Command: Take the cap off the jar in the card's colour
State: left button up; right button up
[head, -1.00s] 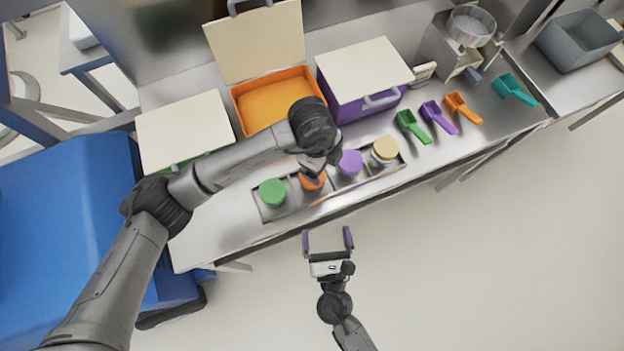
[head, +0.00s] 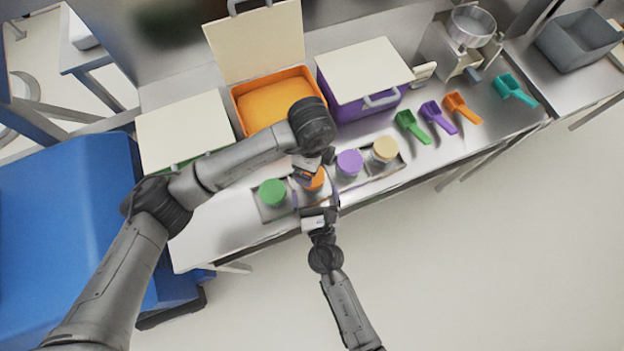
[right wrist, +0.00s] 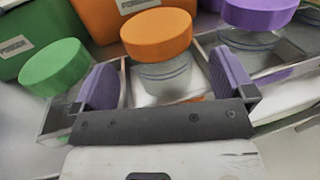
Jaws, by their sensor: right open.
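The jar with the orange cap (head: 315,183) stands in the metal rack (head: 272,213), partly hidden by my left gripper in the head view. In the right wrist view its orange cap (right wrist: 157,35) sits on the clear glass jar (right wrist: 164,78). My right gripper (head: 316,194) is open, its purple fingers on either side of this jar, below cap height, without visible grip. My left gripper (head: 310,166) is over the orange cap; its fingers are hidden. Jars with green (head: 272,192), purple (head: 350,162) and tan (head: 385,149) caps share the rack. I cannot make out a coloured card.
Behind the rack are an open orange bin (head: 236,105), a closed purple bin (head: 350,106) and a bin with a cream lid (head: 183,130) at left. Green (head: 412,127), purple (head: 438,117), orange (head: 462,107) and teal (head: 514,89) scoops lie at right.

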jog(key=shift+w+a, duration=0.2)
jog(key=shift+w, duration=1.1)
